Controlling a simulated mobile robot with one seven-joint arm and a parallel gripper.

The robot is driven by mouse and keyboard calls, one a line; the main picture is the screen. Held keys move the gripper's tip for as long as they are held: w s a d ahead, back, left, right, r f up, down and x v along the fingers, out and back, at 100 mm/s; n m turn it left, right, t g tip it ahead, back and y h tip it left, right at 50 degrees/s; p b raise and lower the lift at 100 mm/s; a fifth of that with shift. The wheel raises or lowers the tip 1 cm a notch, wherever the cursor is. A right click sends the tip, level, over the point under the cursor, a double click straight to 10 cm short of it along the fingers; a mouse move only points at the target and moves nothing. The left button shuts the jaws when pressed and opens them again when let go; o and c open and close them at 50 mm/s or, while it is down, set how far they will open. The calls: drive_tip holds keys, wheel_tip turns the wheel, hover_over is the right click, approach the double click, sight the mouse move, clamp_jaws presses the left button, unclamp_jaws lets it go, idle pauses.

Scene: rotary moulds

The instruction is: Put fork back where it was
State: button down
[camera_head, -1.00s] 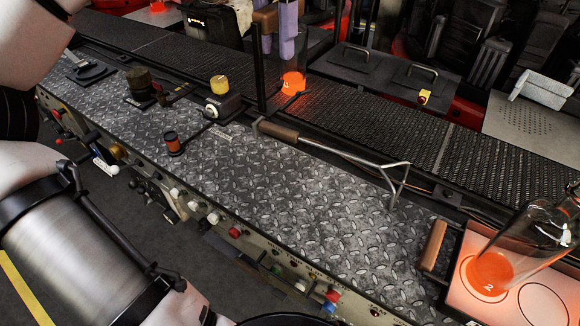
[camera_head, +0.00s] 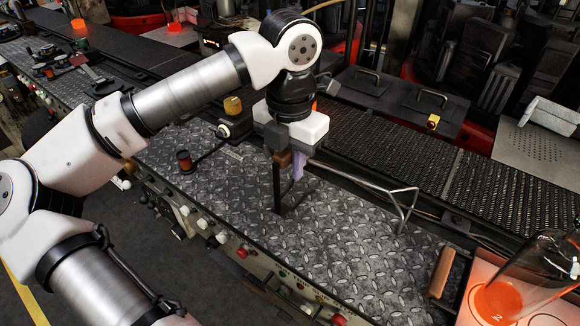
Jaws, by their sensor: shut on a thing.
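The fork (camera_head: 362,182) is a long metal rod with a wooden handle and a bent, forked end at the right. It lies along the conveyor-side edge of the diamond-plate deck (camera_head: 330,245). My gripper (camera_head: 290,172) points down over the fork's handle end and is shut on the fork. The grip itself is largely hidden by the gripper body and fingers. I cannot tell whether the fork is clear of the deck there.
A dark mesh conveyor (camera_head: 470,180) runs behind the deck. A tilted glass vessel (camera_head: 545,265) with glowing orange contents stands at the lower right, near a wooden handle (camera_head: 441,272). A yellow knob (camera_head: 233,106) and a red-brown spool (camera_head: 184,160) stand left of my gripper.

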drive_tip(key=shift+f, duration=1.05)
drive_tip(key=shift+f, duration=0.2)
drive_tip(key=c, duration=1.3)
unclamp_jaws()
drive_tip(key=shift+r, duration=0.1)
wheel_tip(320, 180, up, 12)
drive_tip(key=shift+r+b, duration=0.15)
drive_tip(key=shift+b, duration=0.7)
